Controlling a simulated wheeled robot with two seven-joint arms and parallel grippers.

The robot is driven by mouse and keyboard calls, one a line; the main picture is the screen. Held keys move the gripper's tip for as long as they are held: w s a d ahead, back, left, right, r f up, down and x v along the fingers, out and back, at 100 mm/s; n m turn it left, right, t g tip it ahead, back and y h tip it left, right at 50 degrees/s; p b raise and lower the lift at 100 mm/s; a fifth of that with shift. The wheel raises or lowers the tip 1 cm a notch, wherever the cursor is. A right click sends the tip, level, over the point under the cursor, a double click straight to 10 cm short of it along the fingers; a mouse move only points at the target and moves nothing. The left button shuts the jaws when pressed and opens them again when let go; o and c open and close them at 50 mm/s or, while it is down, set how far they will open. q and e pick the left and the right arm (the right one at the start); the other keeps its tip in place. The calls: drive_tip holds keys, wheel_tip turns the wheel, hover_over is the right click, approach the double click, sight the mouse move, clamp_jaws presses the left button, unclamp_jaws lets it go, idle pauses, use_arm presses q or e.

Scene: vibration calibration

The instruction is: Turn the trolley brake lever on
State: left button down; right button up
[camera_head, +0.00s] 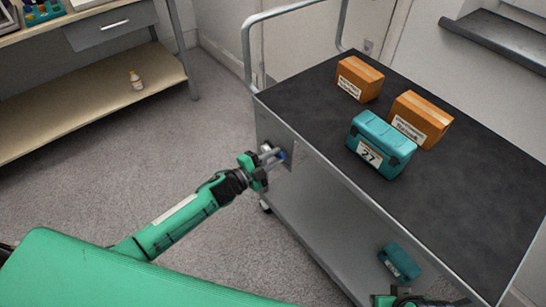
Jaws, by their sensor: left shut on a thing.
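The trolley (465,205) is grey with a dark top and stands at the right of the head view. The lever's exact angle cannot be told. My right gripper (405,300) shows only in part at the bottom edge, in front of the trolley's lower side, and its fingers cannot be made out.
Two orange boxes (360,78) (420,119) and a teal case (380,144) marked 27 stand on the trolley top. Another teal case (399,262) sits on its lower shelf.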

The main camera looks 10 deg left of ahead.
use_arm(q)
drive_tip(key=shift+s+f, duration=0.1)
drive_tip(key=shift+f, duration=0.05)
use_arm(e)
drive_tip(key=shift+f, duration=0.1)
use_arm(q)
drive_tip(key=c, duration=1.2)
unclamp_jaws()
drive_tip(key=shift+c, duration=0.2)
drive_tip(key=shift+s+a, duration=0.3)
drive_tip(key=shift+s, duration=0.05)
drive_tip(key=v, duration=1.3)
drive_tip(key=shift+p, duration=0.3)
use_arm(e)
drive_tip(key=shift+w+f, duration=0.15)
drive_tip(key=shift+f, duration=0.45)
use_arm(q)
drive_tip(key=shift+w, duration=0.1)
drive_tip(key=shift+d, duration=0.1)
use_arm(e)
drive_tip(key=shift+r, duration=0.1)
